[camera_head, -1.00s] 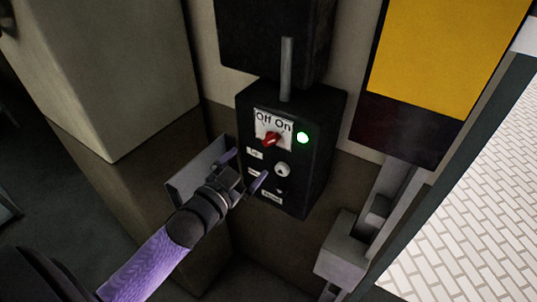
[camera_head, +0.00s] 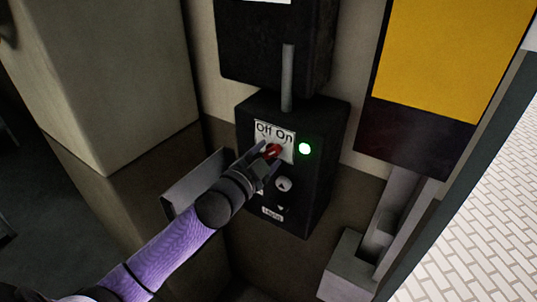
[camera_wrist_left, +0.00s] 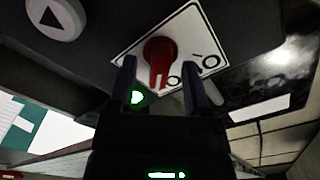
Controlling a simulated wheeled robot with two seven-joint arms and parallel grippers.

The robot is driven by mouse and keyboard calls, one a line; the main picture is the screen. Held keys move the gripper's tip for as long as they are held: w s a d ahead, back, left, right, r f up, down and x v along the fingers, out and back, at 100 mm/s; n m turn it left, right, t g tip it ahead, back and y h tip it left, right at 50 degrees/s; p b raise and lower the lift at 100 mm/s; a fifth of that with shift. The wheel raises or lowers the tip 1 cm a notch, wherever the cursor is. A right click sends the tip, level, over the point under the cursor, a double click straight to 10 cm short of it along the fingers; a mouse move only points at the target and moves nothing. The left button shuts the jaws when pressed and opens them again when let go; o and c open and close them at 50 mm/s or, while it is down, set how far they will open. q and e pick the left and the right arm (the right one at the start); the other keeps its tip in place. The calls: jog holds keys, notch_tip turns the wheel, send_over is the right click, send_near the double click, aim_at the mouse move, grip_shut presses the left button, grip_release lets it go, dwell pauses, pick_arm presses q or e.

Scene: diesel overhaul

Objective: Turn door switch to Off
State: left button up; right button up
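The red door switch knob (camera_head: 273,151) sits on a white label (camera_head: 287,140) marked "Off" and "On" on a black control box (camera_head: 318,170). It also shows in the left wrist view (camera_wrist_left: 159,60), where its narrow end points downward. My left gripper (camera_head: 267,154) is at the knob in the head view and partly covers it. In the left wrist view its fingers (camera_wrist_left: 161,75) are apart, one on each side of the knob, with visible gaps; contact cannot be told. My right gripper is not in view.
A green lamp (camera_head: 305,148) glows right of the label. A round button (camera_head: 283,184) is below the knob. A metal plate (camera_head: 190,188) juts out behind my left wrist. A vertical grey conduit (camera_head: 287,75) runs into the box top. A yellow panel (camera_head: 450,50) hangs at right.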

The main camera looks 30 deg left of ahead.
pick_arm(q)
jog(key=c, duration=0.7)
jog(key=n+p, duration=0.1)
jog(key=n, duration=0.1)
jog(key=n+p, duration=0.2)
jog(key=n, duration=0.1)
jog(key=r+n+p, duration=0.1)
jog(key=n, duration=0.2)
jog(key=shift+a+p, duration=0.15)
jog(key=shift+p, duration=0.15)
jog(key=n, duration=0.5)
jog(key=shift+f+p, duration=0.15)
jog(key=shift+p, duration=0.2)
jog(key=n, duration=0.5)
jog(key=shift+a+f, duration=0.15)
jog(key=shift+f, duration=0.2)
jog(key=o, duration=1.3)
